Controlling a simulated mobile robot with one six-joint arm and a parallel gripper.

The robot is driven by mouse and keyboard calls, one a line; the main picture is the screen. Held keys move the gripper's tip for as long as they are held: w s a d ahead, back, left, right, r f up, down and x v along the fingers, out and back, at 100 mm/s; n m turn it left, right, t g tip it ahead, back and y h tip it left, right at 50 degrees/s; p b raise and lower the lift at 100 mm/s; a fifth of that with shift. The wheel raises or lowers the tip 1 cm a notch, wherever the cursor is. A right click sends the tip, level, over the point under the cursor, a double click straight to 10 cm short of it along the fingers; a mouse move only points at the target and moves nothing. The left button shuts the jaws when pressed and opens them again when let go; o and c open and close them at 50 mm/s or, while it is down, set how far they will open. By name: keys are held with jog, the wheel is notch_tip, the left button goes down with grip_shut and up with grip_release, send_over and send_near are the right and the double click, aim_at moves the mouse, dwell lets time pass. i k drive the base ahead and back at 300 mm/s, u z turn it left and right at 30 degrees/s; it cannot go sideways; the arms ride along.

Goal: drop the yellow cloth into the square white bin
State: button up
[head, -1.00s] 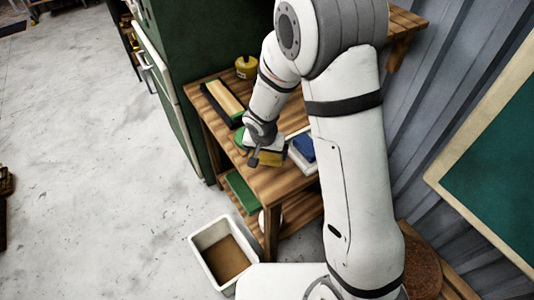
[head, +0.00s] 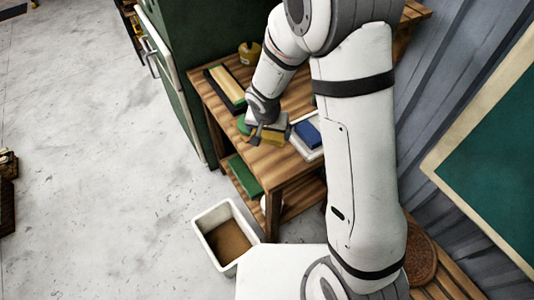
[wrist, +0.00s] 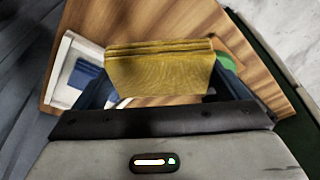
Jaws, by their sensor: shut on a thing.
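The yellow cloth (wrist: 160,68) is a folded mustard-coloured pad held between the fingers of my gripper (wrist: 160,92) in the wrist view. In the head view the cloth (head: 272,138) shows partly behind my gripper (head: 262,138), over the wooden bench top. My gripper is shut on it. The square white bin (head: 201,232) stands on the floor in front of the bench, below and left of my gripper. Its inside bottom looks brown. My gripper is apart from the bin.
On the wooden bench (head: 272,166) are a white tray (head: 305,150) with a blue thing (head: 308,134), a green round thing (head: 243,125), a long block in a dark holder (head: 227,88) and a yellow pot (head: 250,53). A green box (head: 244,175) lies on the lower shelf.

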aim_at(233, 244)
jog(key=k, duration=1)
jog(key=z, duration=0.65)
jog(key=i, duration=1.1)
jog(key=u, duration=2.25)
